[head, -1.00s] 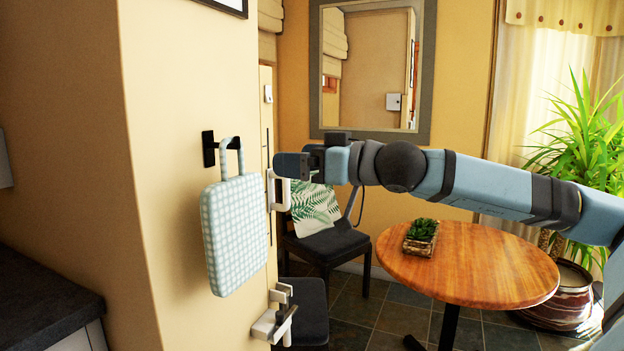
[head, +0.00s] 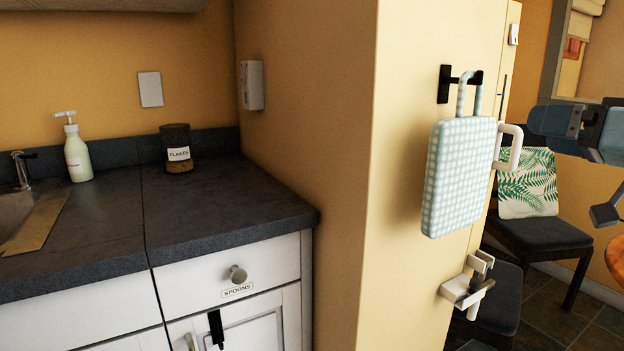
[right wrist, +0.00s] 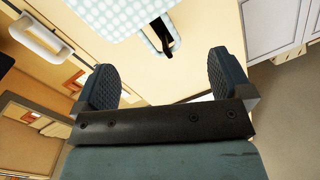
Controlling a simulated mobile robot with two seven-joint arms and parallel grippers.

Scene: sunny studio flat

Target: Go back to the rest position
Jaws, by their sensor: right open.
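A pale blue-and-white checked bag (head: 458,178) hangs by its handle from a black wall hook (head: 446,84). Part of the bag (right wrist: 115,15) and its handle also show at the top of the right wrist view. My right gripper (head: 540,121) is at the right side of the head view, to the right of the bag and apart from it. In the right wrist view its two dark ribbed fingers (right wrist: 164,80) stand wide apart with nothing between them. My left gripper is not in view.
A white handle (head: 508,147) and a white bracket (head: 468,286) stick out beside and below the bag. A dark counter (head: 215,220) with a soap bottle (head: 77,152) and a flakes jar (head: 177,148) is at left. A chair (head: 540,237) stands at right.

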